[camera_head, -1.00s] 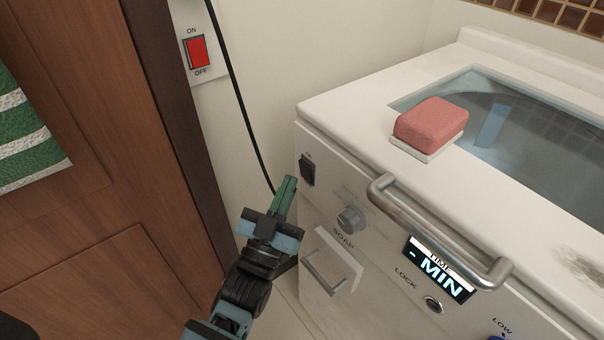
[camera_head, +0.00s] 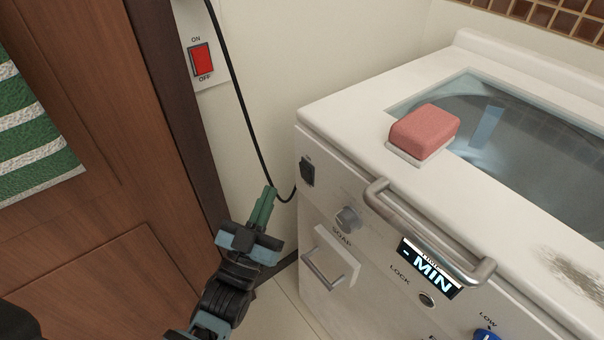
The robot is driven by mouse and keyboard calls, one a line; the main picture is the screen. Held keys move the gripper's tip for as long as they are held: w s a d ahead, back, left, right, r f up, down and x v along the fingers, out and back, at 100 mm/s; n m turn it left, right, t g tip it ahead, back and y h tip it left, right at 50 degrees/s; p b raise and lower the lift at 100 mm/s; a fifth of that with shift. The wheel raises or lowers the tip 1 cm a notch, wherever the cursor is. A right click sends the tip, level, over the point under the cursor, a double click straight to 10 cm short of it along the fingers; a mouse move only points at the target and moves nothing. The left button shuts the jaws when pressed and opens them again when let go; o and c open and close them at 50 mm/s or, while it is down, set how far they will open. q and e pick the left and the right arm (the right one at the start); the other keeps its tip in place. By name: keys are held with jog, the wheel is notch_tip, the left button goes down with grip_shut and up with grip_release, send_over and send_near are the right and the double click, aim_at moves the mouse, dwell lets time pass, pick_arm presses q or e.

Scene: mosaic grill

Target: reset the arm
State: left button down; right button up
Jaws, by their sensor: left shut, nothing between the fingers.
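My left gripper (camera_head: 268,194) is in the lower middle of the head view, its green fingers shut with nothing between them. It points up and away, in front of the gap between the wooden cabinet and the white machine. It is left of the machine's black switch (camera_head: 307,171) and appears apart from it. My right gripper is not in view.
The white washing machine (camera_head: 340,113) has a metal handle (camera_head: 425,232), a knob (camera_head: 347,219) and a soap drawer (camera_head: 329,262). A pink sponge or soap (camera_head: 425,130) lies on top. A red wall switch (camera_head: 202,60), a black cord (camera_head: 245,112) and a wooden cabinet (camera_head: 90,150) are at left.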

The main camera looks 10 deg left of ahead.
pick_arm(q)
jog(key=shift+s+a, duration=0.15)
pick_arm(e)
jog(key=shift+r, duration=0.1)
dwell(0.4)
